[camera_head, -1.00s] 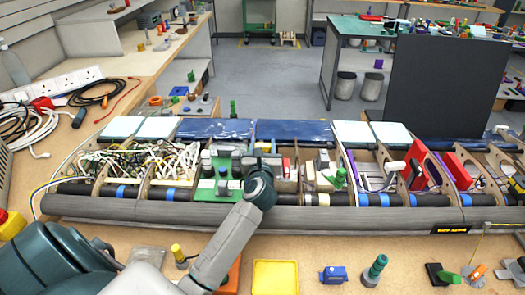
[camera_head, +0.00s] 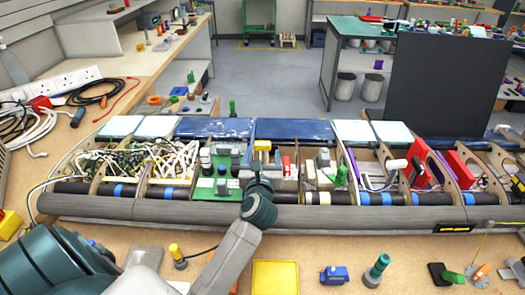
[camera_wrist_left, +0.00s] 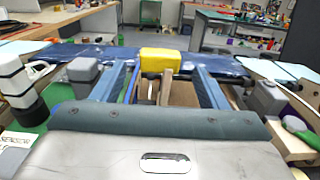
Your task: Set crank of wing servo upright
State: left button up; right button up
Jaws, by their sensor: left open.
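My left gripper (camera_head: 257,174) is over the front of a middle bay of the long grey wing. In the left wrist view its two blue-grey fingers (camera_wrist_left: 163,72) are spread apart, with nothing gripped. A yellow block (camera_wrist_left: 163,60) shows beyond and between them, and it also shows in the head view (camera_head: 262,145). Small brownish upright pieces (camera_wrist_left: 165,88) stand below the block in the open bay. I cannot tell whether one is the servo's crank, nor its angle. My gripper body hides the near part of the bay. My right gripper is out of view.
A green board (camera_head: 218,188) with grey and white parts lies left of the gripper. Grey blocks and a green knob (camera_head: 340,174) stand to the right. Blue panels (camera_head: 295,131) cover the wing behind. A yellow tray (camera_head: 275,277) lies on the bench in front.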

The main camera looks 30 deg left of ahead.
pick_arm(q)
jog(key=b+v, duration=0.1)
jog(key=v, duration=0.4)
jog(key=shift+d, duration=0.1)
dwell(0.4)
